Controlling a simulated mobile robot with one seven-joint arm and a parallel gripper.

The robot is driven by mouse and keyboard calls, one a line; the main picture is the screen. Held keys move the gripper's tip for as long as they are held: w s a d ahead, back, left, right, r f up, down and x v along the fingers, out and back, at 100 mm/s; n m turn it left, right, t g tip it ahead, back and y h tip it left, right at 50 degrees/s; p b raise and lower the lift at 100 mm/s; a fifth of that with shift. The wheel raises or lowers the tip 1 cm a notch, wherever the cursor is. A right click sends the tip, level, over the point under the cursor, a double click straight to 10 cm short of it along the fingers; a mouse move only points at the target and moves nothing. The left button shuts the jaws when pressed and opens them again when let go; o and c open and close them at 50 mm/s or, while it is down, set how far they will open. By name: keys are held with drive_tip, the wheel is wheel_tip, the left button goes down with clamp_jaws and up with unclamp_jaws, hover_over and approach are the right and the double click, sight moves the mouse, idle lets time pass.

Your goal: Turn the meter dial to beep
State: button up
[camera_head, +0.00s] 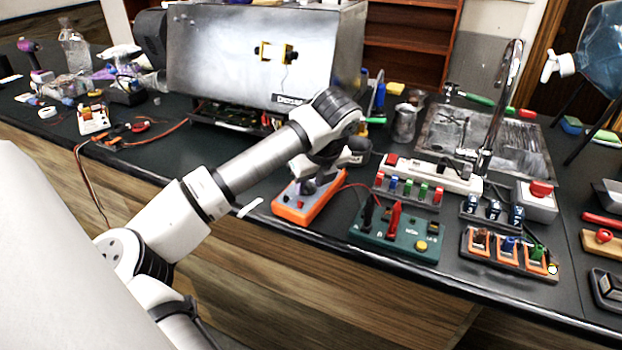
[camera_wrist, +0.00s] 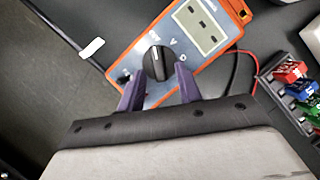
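The orange meter (camera_head: 291,211) lies on the dark bench top near its front edge, partly hidden under my arm in the head view. In the wrist view the meter (camera_wrist: 214,24) shows its grey face, a display with dark marks, and a black round dial (camera_wrist: 157,63) with a white pointer line. My gripper (camera_wrist: 158,82) is open over the lower part of the meter. Its two purple fingers stand on either side of the dial's lower edge, with the dial between and just beyond the tips. I cannot tell whether they touch it.
Red and black leads run from the meter to a green board (camera_head: 395,236) with probes at its right. A rack of coloured fuses (camera_head: 408,190) stands behind that board. A small white strip (camera_head: 250,207) lies left of the meter.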

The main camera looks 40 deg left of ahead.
clamp_jaws()
